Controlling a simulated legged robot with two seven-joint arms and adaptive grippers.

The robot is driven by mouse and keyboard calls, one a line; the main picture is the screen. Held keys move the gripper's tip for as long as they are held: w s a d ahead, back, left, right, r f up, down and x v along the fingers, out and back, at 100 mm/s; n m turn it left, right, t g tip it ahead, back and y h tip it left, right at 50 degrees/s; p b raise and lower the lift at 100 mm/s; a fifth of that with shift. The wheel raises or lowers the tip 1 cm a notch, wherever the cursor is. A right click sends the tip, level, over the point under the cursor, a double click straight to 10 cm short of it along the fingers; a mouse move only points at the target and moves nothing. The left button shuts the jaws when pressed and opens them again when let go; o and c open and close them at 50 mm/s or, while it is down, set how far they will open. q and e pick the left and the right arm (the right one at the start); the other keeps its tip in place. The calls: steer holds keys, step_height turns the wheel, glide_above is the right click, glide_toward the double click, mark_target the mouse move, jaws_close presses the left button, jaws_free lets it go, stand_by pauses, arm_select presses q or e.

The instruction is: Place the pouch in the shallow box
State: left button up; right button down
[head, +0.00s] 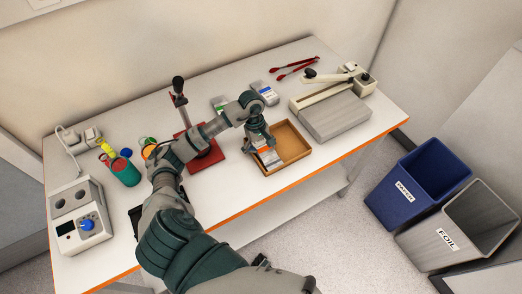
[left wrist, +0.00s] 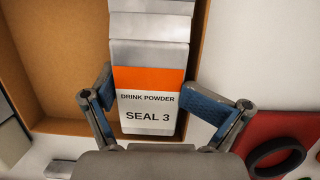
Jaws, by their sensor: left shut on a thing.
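The pouch (left wrist: 152,100) is silver with an orange band and a white label reading "DRINK POWDER SEAL 3". It also shows in the head view (head: 269,158), partly hidden by my gripper. My left gripper (head: 262,143) is shut on it, with one blue-padded finger at each side in the left wrist view (left wrist: 147,102). The shallow box (head: 297,151) is brown and open-topped on the table. The pouch is over the left part of the box; whether it touches the floor, I cannot tell. My right gripper is not in view.
A red-based stand (head: 207,160) is just left of the box. A grey sealer (head: 335,115) stands to its right, with red tongs (head: 295,67) behind. Two small packets (head: 264,91) lie behind my arm. Blue (head: 415,185) and grey bins (head: 462,232) stand off the table's right end.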

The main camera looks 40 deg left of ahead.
mark_target(257, 145)
arm_select(q)
steer(key=shift+s+a+f, duration=0.1)
steer(key=shift+f, duration=0.3)
steer(key=shift+a, duration=0.15)
steer(key=o, duration=1.6)
steer(key=shift+a+f, duration=0.1)
steer(key=shift+f, duration=0.1)
steer(key=shift+r, duration=0.1)
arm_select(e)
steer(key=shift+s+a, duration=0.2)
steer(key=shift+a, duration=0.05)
arm_select(q)
steer(key=v, duration=0.6)
steer(key=shift+a+r, duration=0.15)
steer(key=shift+a, duration=0.25)
steer(key=shift+r, duration=0.55)
steer(key=shift+d+r, duration=0.1)
steer(key=shift+d, duration=0.15)
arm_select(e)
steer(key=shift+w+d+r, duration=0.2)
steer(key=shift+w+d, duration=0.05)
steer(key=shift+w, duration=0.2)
arm_select(q)
steer(key=shift+a, duration=0.15)
